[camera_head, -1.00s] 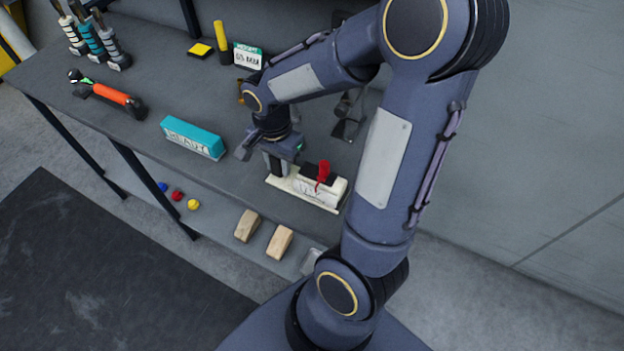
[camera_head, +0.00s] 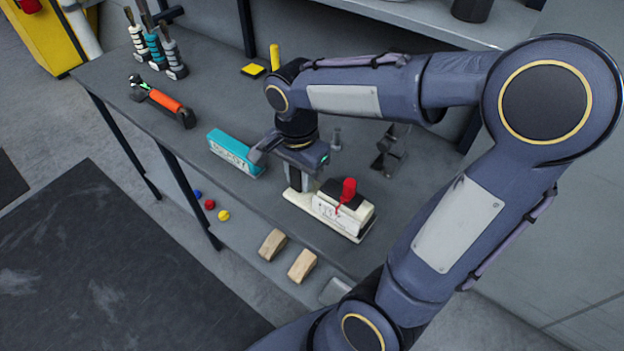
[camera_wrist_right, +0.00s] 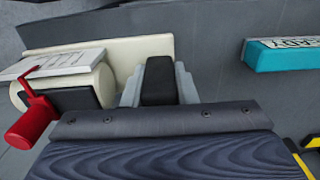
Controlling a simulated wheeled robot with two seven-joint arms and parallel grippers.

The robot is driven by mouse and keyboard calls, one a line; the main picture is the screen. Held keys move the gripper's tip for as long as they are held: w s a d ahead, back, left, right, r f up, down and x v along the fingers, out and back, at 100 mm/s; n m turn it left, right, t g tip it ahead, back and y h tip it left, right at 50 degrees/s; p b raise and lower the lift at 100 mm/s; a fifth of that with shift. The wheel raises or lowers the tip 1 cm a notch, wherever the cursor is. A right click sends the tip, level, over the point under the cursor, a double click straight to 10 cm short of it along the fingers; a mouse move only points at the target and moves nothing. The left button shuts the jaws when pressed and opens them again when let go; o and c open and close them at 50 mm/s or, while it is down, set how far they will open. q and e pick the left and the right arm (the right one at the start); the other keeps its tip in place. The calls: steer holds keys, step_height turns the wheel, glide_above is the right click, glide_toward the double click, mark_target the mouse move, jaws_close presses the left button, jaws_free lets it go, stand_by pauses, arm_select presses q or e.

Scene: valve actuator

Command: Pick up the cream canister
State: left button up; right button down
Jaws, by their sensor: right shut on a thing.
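The cream canister (camera_head: 343,213) is a cream rounded body with a white labelled plate, a black part and a red lever (camera_head: 348,190), lying on a cream base plate on the bench. In the right wrist view the canister (camera_wrist_right: 98,85) is at the left, its red lever (camera_wrist_right: 32,122) toward me. My right gripper (camera_head: 298,180) points down at the left end of this unit. In the wrist view its fingers (camera_wrist_right: 158,82) are at the canister's end, over the plate, and are shut on the unit. The exact contact is hidden. My left gripper is not in view.
A teal box (camera_head: 236,153) lies left of the gripper; it also shows in the wrist view (camera_wrist_right: 285,55). An orange-handled tool (camera_head: 163,100) and several upright tools (camera_head: 157,48) are farther left. Wooden blocks (camera_head: 272,244) and small coloured balls (camera_head: 223,215) lie on the lower shelf.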

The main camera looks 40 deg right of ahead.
steer(key=s+a+r, duration=0.1)
steer(key=a+r, duration=0.3)
steer(key=a, duration=0.5)
steer(key=shift+a+r+b, duration=0.3)
steer(key=shift+r+b, duration=0.1)
steer(key=shift+b, duration=0.05)
